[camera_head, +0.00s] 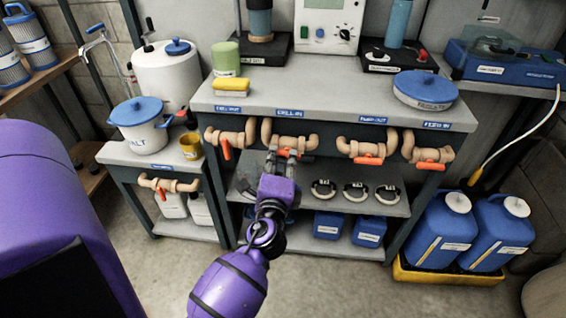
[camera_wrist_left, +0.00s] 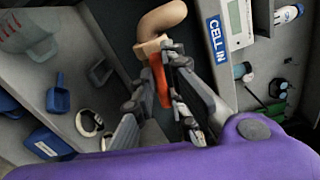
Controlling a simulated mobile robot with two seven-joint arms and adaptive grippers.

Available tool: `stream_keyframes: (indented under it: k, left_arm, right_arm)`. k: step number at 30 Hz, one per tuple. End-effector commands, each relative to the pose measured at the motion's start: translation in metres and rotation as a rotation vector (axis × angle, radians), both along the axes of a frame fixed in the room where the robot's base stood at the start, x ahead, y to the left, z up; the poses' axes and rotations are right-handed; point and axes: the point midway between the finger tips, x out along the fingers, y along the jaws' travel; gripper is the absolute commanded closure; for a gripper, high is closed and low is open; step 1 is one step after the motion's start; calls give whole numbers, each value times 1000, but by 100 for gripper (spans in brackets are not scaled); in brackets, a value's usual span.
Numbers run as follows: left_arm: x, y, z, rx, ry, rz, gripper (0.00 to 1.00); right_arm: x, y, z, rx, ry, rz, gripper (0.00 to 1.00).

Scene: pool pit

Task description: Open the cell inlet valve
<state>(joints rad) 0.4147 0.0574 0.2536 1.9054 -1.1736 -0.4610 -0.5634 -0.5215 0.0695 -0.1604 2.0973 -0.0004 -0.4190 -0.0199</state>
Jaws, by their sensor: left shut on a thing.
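The cell inlet valve (camera_head: 308,142) is a tan pipe bend under the bench edge, below the blue "CELL IN" label (camera_head: 290,113). In the left wrist view its pipe (camera_wrist_left: 163,18) curves at the top and its orange handle (camera_wrist_left: 160,82) points down between the fingers. My left gripper (camera_head: 286,154) reaches up to this valve from the front. It is shut on the orange handle, with a finger on each side (camera_wrist_left: 163,85). The fingers hide most of the handle in the head view. My right gripper is not in view.
Similar orange-handled valves flank it: one to the left (camera_head: 231,139), a pump valve (camera_head: 367,150) and a feed valve (camera_head: 427,153) to the right. A shelf (camera_head: 395,207) with black-and-white round items lies below. Blue jugs (camera_head: 440,232) stand in a yellow tray (camera_head: 440,276) at right.

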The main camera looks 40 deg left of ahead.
Motion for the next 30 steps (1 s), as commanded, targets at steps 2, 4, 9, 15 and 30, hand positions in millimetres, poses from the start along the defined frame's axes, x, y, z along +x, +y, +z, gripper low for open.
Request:
stream_keyframes:
  k: [2,4,9,15,30]
  left_arm:
    - [-1,0,-3,-44,-24,0,100]
    - [-1,0,-4,-77,-44,1,100]
    - [-1,0,-4,-134,-79,1,100]
    - [-1,0,-3,-166,-100,0,100]
    - [0,0,-3,-175,-105,0,81]
  right_arm:
    - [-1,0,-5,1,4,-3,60]
    - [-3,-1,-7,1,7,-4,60]
    - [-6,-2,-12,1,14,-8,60]
    - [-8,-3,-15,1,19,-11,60]
    - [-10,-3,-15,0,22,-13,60]
